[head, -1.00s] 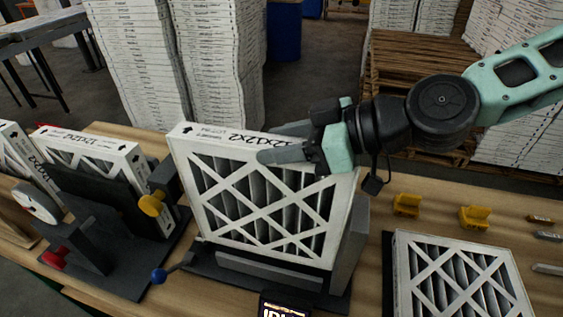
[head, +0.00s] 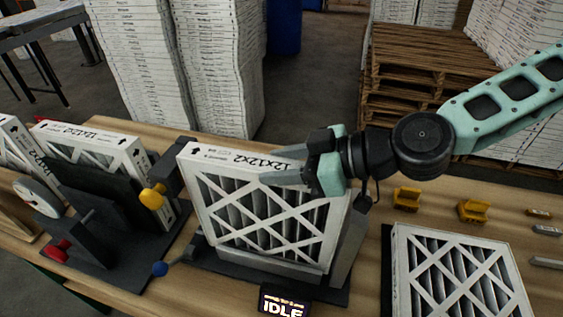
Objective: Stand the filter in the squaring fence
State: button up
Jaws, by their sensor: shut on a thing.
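The white pleated filter (head: 262,213), marked 12x12x2 on its top edge, stands nearly upright over the dark base of the squaring fence (head: 345,240). Its lower edge is behind the fence's low front lip, so I cannot tell whether it touches the base. The fence's grey side wall is close by the filter's right edge. My gripper (head: 284,166) reaches in from the right and is shut on the filter's top edge near the middle, one finger in front and one behind.
A dark fixture with a yellow knob (head: 152,196) and more filters (head: 95,145) stand on the left. Another filter (head: 455,270) and yellow clips (head: 406,198) lie on the right.

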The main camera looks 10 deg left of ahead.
jog(key=shift+f, duration=0.3)
jog(key=o, duration=1.3)
jog(key=shift+r+p, duration=0.45)
jog(key=shift+r, duration=0.25)
jog(key=shift+d, duration=0.35)
jog(key=b+v, duration=0.2)
jog(key=v, duration=0.7)
jog(key=shift+d, duration=0.15)
jog(key=shift+v, duration=1)
